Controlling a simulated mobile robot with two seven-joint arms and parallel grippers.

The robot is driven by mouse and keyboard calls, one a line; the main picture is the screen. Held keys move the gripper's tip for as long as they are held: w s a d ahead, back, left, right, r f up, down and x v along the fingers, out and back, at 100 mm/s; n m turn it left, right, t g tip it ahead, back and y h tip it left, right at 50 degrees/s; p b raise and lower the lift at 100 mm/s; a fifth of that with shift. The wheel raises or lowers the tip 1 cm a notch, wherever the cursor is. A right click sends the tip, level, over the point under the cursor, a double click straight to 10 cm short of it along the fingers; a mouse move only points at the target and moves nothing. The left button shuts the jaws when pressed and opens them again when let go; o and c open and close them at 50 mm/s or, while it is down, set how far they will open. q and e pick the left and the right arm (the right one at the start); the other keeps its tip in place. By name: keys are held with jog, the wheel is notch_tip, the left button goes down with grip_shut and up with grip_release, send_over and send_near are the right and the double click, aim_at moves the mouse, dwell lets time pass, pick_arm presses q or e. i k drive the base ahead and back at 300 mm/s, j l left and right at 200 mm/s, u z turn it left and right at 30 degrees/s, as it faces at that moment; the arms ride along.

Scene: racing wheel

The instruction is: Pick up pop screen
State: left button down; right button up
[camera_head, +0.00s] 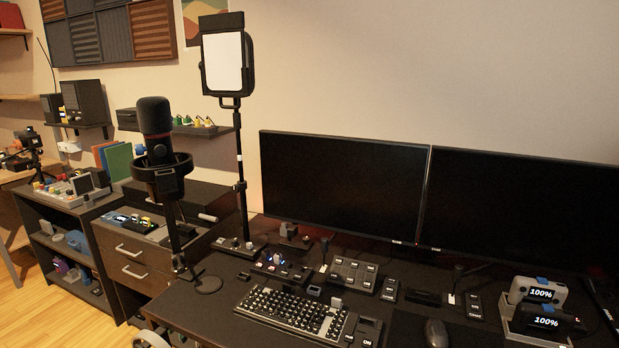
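No other clear pop screen shows. Neither of my grippers is in view.
The dark desk holds a keyboard (296,314), a mouse (436,333), small control boxes (353,273) and a charging dock (540,318). Two monitors (343,188) stand behind. A tall light panel (228,64) rises behind the disc. Drawers (143,268) stand left.

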aim_at(83, 184)
jog(key=u, duration=1.3)
